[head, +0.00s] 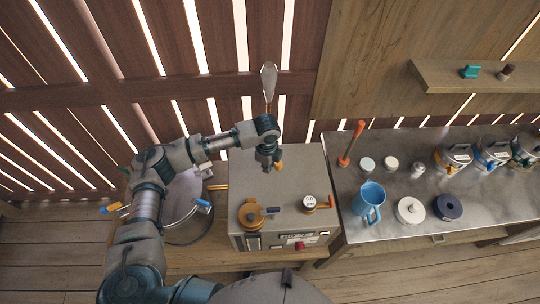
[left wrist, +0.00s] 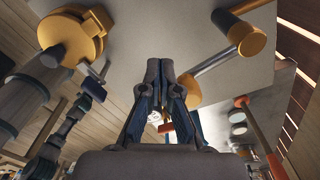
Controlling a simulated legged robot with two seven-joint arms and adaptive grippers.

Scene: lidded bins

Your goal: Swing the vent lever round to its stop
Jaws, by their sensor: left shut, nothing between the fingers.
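A lever with a thick orange knob (left wrist: 245,40) and a pale metal rod shows in the left wrist view. An orange part (left wrist: 188,90) is at the rod's lower end, partly behind my fingers. In the head view a small orange piece (head: 279,166), probably of this lever, shows just right of my left gripper (head: 266,165), above the grey machine (head: 285,180). My left gripper (left wrist: 158,68) is shut and empty, its fingertips beside the rod. I cannot tell whether they touch it. My right gripper is not in view.
The machine also bears an orange round cap (head: 250,213), a white dial (head: 309,202) and a red button (head: 299,245). A metal pot (head: 185,205) stands left. The steel counter (head: 385,245) at right holds a blue jug (head: 369,202), a red-handled tool (head: 351,143) and jars.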

